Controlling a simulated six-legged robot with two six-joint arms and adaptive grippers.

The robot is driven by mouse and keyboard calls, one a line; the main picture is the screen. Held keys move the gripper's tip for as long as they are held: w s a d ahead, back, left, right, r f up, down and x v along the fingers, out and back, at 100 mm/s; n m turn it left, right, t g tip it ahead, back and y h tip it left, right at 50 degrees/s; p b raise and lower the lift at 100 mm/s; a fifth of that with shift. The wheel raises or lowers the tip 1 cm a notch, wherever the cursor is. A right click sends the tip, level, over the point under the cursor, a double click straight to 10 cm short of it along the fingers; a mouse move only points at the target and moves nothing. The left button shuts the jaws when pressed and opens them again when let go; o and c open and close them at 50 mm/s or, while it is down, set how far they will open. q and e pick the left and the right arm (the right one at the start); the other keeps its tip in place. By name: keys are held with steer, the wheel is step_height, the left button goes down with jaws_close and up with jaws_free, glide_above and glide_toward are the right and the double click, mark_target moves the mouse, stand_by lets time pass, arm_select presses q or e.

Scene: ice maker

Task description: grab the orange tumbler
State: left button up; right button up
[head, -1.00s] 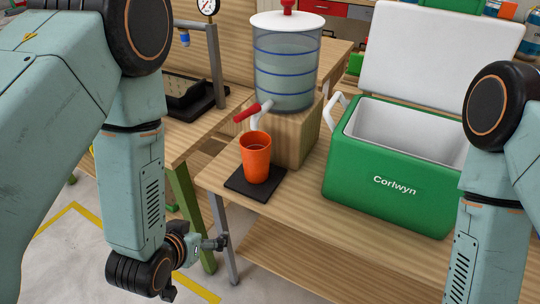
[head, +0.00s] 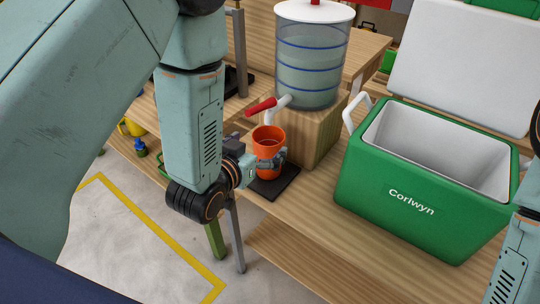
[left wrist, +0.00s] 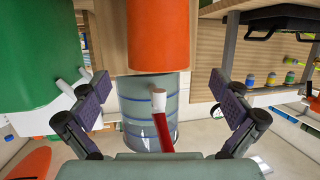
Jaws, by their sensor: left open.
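The orange tumbler (head: 268,138) stands upright on a black mat (head: 284,184) near the front edge of the wooden table. My left gripper (head: 270,162) is at the tumbler's mid-height, with its fingers crossing the lower half and hiding part of it. In the left wrist view, the tumbler (left wrist: 158,35) shows at the top centre, between and beyond the spread fingers of my left gripper (left wrist: 160,85). The jaws are open, with a gap between each finger and the tumbler. My right gripper is out of view.
A clear drink dispenser (head: 312,62) with a red-handled tap (head: 261,106) stands on a wooden block (head: 318,136) just behind the tumbler. A green cooler (head: 420,200) with its white lid up (head: 462,65) stands to the right. The table front between them is clear.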

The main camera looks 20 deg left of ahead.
mark_target(274, 132)
arm_select(q)
steer(key=x, duration=0.4)
steer(key=shift+w+d+f, duration=0.1)
steer(key=shift+w+d, duration=0.05)
steer(key=shift+w, duration=0.05)
steer(key=shift+w+f, duration=0.1)
steer(key=shift+w, duration=0.25)
steer(key=shift+s, duration=0.1)
steer(key=shift+d, duration=0.1)
steer(key=shift+c, duration=1.2)
steer(key=c, duration=1)
steer(key=shift+c, duration=1.1)
